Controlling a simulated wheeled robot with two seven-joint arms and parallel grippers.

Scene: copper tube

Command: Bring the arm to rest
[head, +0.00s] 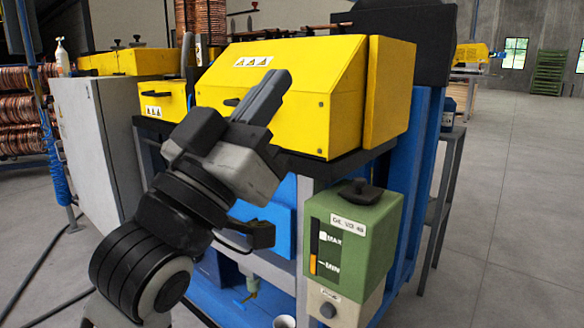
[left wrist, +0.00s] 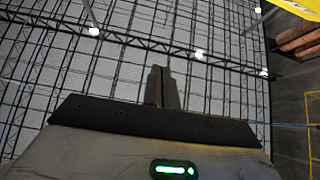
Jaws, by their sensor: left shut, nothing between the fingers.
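My left arm comes in from the lower left in the head view. Its gripper (head: 272,88) points up and to the right, in front of the yellow machine cover. The two fingers are together with nothing between them. In the left wrist view the shut fingers (left wrist: 162,86) point up against the ceiling trusses and lamps. My right gripper is not in view.
A yellow-covered machine (head: 290,75) on a blue frame stands close behind the arm. A green oil box (head: 365,225) with a level gauge is at its front right. A grey cabinet (head: 95,140) stands left. Open floor (head: 510,220) lies to the right.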

